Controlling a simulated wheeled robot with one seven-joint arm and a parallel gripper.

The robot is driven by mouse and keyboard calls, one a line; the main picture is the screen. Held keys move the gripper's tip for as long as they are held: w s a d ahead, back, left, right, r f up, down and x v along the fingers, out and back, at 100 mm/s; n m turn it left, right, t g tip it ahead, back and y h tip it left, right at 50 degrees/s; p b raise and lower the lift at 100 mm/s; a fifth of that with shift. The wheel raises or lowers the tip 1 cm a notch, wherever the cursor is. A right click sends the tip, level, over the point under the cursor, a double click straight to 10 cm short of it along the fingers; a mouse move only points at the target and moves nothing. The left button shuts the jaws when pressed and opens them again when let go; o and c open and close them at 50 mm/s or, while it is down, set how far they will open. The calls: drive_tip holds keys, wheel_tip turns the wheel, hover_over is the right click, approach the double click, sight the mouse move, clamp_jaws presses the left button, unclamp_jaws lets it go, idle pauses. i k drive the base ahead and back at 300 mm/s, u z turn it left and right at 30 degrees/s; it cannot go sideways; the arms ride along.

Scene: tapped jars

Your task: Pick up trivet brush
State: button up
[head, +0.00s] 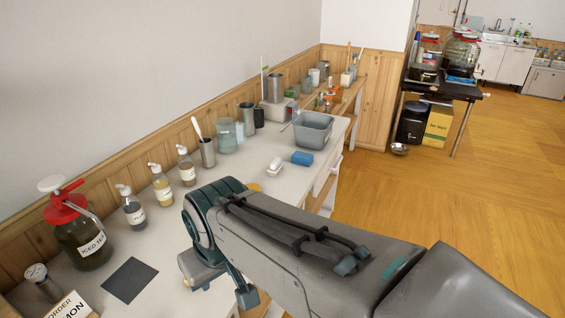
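I cannot clearly pick out a trivet brush. A small whitish object (275,164) on the white counter (250,150), left of a blue block like a sponge (302,158), may be a brush; it is too small to be sure. A flat dark square (131,280), perhaps a trivet, lies on the near part of the counter. My gripper (218,285) is over the counter, right of the dark square and nearer than the whitish object. My own arm partly covers it, so its opening is unclear. Part of the counter is hidden under the arm.
A red-lidded iced tea jar (80,235), pump bottles (161,185) and a metal cup (207,152) line the wall. A grey bin (312,130) stands farther along. The wooden floor (450,190) at right is open.

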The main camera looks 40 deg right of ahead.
sight(277, 165)
drive_tip(key=z, duration=1.25)
drive_tip(key=k, duration=0.65)
drive_tip(key=z, duration=0.9)
drive_tip(key=i, duration=2.4)
drive_tip(key=u, duration=1.05)
